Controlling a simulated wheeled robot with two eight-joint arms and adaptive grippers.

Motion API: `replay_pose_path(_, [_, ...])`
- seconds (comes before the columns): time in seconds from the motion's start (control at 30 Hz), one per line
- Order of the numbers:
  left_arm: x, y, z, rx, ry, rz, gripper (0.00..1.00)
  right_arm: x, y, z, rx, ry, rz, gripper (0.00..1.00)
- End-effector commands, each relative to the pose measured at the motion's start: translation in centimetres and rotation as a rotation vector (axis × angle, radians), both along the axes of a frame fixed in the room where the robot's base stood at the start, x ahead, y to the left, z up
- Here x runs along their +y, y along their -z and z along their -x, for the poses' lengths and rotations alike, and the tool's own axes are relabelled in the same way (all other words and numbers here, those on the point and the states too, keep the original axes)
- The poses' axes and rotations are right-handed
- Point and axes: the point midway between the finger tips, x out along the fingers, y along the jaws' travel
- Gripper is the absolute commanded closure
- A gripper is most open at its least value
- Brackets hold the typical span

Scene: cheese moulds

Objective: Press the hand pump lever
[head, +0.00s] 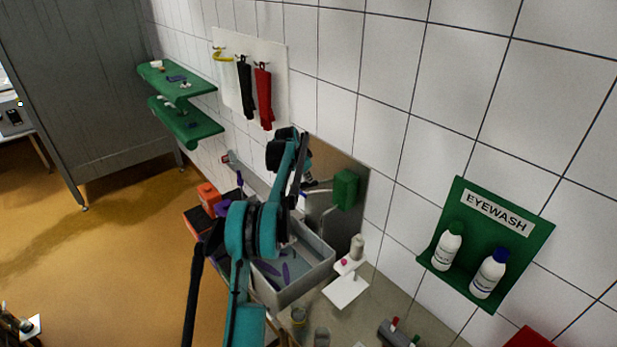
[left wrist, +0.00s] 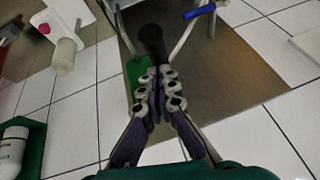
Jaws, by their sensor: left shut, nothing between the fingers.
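My left gripper (head: 308,181) is at the metal back panel above the sink, its fingers partly hidden by my arm. In the left wrist view its fingers (left wrist: 158,92) are shut together and empty. A black rounded grip (left wrist: 153,42), seemingly the pump lever's end, shows just beyond the fingertips; I cannot tell whether they touch. A green block (left wrist: 137,76) is partly hidden behind it, and a green block (head: 345,190) with a metal pipe is on the panel in the head view. A blue tap handle (left wrist: 200,11) is nearby. My right gripper is out of view.
A grey sink basin (head: 312,281) with purple items lies below my left arm. A white stand (head: 347,290) with a beige cylinder (head: 357,247) is at its right. A green eyewash holder (head: 495,245) with two bottles hangs on the wall. Green shelves (head: 180,84) are at left.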

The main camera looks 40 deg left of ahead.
Motion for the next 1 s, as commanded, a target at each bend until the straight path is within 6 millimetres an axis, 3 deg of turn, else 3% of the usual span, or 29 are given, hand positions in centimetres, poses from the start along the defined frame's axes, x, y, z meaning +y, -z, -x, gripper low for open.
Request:
replay_pose_path(0.27, [0.2,1.6,0.7,-0.058,-0.002,0.016,1.0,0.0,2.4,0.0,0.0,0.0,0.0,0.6])
replay_pose_path(0.7, [0.8,8.2,2.6,-0.368,-0.004,0.098,1.0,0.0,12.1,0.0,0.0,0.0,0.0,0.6])
replay_pose_path(0.87, [0.8,10.4,2.8,-0.49,-0.004,0.131,1.0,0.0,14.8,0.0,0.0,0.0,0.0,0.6])
replay_pose_path(1.0, [0.7,11.8,2.6,-0.484,0.0,0.13,1.0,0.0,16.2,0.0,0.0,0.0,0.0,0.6])
